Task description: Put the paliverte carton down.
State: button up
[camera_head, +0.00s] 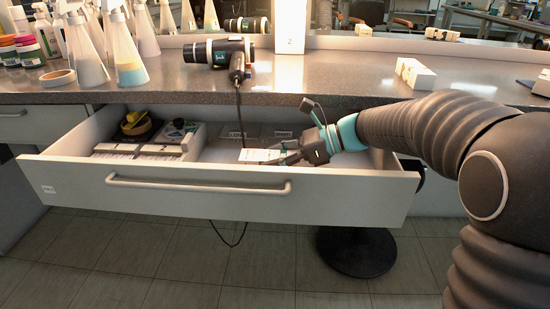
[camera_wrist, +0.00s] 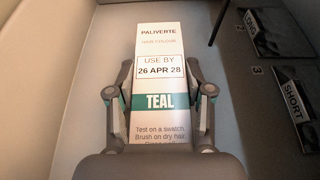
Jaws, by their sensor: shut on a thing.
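The paliverte carton (camera_wrist: 159,70) is a white box with a teal band reading TEAL and a use-by label. In the wrist view it lies lengthwise between the two fingers of my gripper (camera_wrist: 159,100), which is shut on its sides. In the head view the carton (camera_head: 257,155) shows as a small white box inside the open drawer (camera_head: 200,190), and my gripper (camera_head: 285,155) reaches in from the right. I cannot tell whether the carton touches the drawer floor.
Printed labels, including SHORT (camera_wrist: 293,102), mark the floor at the right. A hair dryer (camera_head: 222,52) lies on the counter (camera_head: 330,85), its cord hanging into the drawer.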

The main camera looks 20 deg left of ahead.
jog(key=o, duration=1.2)
jog(key=shift+f, duration=0.1)
jog(key=shift+d+r, duration=0.2)
jog(key=shift+r, duration=0.15)
jog(key=p+v, duration=0.6)
jog(key=v, duration=0.4)
jog(key=shift+d, duration=0.1)
jog(key=shift+w+d+r+p, duration=0.1)
jog(key=shift+d+p, duration=0.15)
jog(key=shift+d, duration=0.1)
jog(key=shift+w+d+r+p, duration=0.1)
jog(key=shift+d+p, duration=0.1)
jog(key=shift+d, duration=0.15)
